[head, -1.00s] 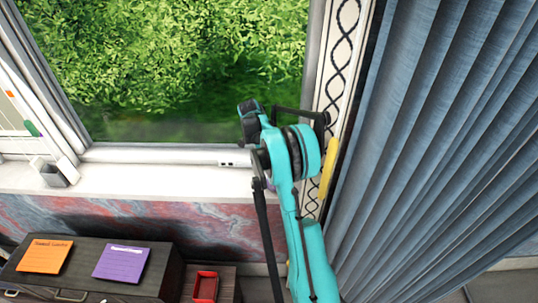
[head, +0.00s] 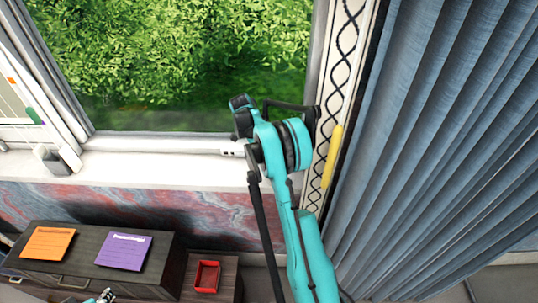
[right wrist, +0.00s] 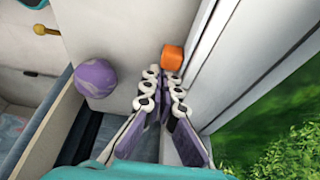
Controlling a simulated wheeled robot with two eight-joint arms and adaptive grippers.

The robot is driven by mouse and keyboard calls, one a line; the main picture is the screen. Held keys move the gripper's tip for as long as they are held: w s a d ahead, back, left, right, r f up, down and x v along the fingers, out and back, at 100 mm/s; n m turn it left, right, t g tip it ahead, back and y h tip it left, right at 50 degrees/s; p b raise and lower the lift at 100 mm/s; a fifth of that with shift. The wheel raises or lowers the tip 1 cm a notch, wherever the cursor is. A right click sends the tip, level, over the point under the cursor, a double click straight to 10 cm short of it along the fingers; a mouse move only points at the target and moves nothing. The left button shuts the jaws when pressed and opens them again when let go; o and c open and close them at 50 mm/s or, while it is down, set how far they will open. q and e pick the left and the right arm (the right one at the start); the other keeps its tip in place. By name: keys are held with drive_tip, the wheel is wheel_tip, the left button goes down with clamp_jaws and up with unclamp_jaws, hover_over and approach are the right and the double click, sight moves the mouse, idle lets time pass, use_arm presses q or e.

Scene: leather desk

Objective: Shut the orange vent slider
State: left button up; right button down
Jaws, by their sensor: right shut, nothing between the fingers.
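An orange block-shaped knob (right wrist: 173,57), which looks like the vent slider, sits on the white surface beside the window frame in the right wrist view. My right gripper (right wrist: 169,74) is shut and empty, its fingertips just below the knob in the picture. I cannot tell whether they touch it. In the head view my right arm reaches up before the window, and its gripper is hidden. A small orange mark (head: 11,80) shows on a pale panel at the far left. A teal and white piece, probably my left gripper (head: 103,298), barely shows at the bottom edge.
A purple ball-shaped knob (right wrist: 95,77) and a brass knob (right wrist: 45,30) are left of the fingers. Blue curtains (head: 440,130) hang at the right. A dark cabinet (head: 75,285) with orange and purple notes stands below the sill (head: 160,172), beside a red tray (head: 207,277).

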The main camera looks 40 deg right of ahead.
sight(250, 156)
drive_tip(key=w+a, duration=0.3)
drive_tip(key=a, duration=0.1)
drive_tip(key=shift+w+a, duration=0.3)
drive_tip(key=shift+w, duration=0.1)
drive_tip(key=shift+d, duration=0.1)
